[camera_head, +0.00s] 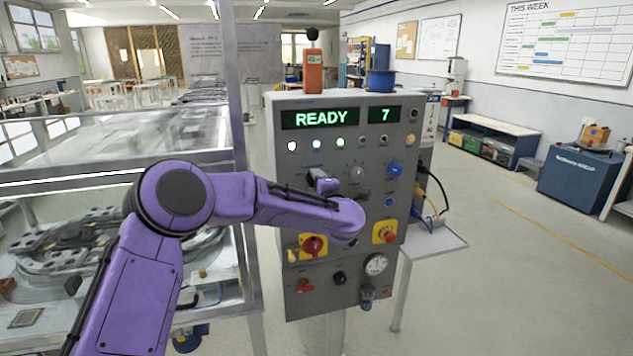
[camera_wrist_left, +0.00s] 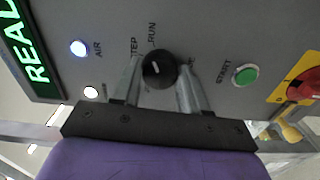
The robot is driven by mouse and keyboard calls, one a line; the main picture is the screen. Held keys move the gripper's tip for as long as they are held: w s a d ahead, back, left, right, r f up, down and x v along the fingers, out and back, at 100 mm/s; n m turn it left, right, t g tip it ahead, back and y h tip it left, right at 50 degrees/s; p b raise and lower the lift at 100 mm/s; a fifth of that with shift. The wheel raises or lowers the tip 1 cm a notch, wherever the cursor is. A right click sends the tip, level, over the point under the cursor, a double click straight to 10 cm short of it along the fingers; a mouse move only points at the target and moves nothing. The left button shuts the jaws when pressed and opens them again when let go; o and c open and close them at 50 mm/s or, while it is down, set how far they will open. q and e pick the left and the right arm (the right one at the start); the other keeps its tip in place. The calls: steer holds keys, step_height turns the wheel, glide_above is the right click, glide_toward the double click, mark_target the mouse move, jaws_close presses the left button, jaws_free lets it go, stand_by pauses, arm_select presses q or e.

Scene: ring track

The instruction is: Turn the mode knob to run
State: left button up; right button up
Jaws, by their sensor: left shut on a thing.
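The black round mode knob (camera_wrist_left: 159,70) is on the grey control panel (camera_head: 290,165). In the left wrist view, the RUN and STEP labels are printed beside it. A third label is mostly hidden by a finger. A small white mark on the knob appears to face the RUN label. My left gripper (camera_wrist_left: 160,86) is shut on the knob, one finger on each side. In the head view my left gripper (camera_head: 322,182) is at the panel's middle and hides the knob. My right gripper is not in view.
A green START button (camera_wrist_left: 246,75) and a red switch on yellow (camera_wrist_left: 305,88) sit right of the knob in the wrist view. The panel display (camera_head: 321,118) reads READY, with 7 beside it. A glass-sided cabinet (camera_head: 110,165) stands left; open floor lies right.

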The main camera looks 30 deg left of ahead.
arm_select(q)
steer(key=shift+f+m, duration=0.15)
steer(key=shift+m, duration=0.25)
steer(key=o, duration=1.1)
steer(key=shift+c, duration=0.2)
steer(key=shift+d, duration=0.1)
steer(key=shift+s, duration=0.1)
steer(key=b+v, duration=0.4)
steer(key=v, duration=0.6)
steer(key=shift+s+d, duration=0.15)
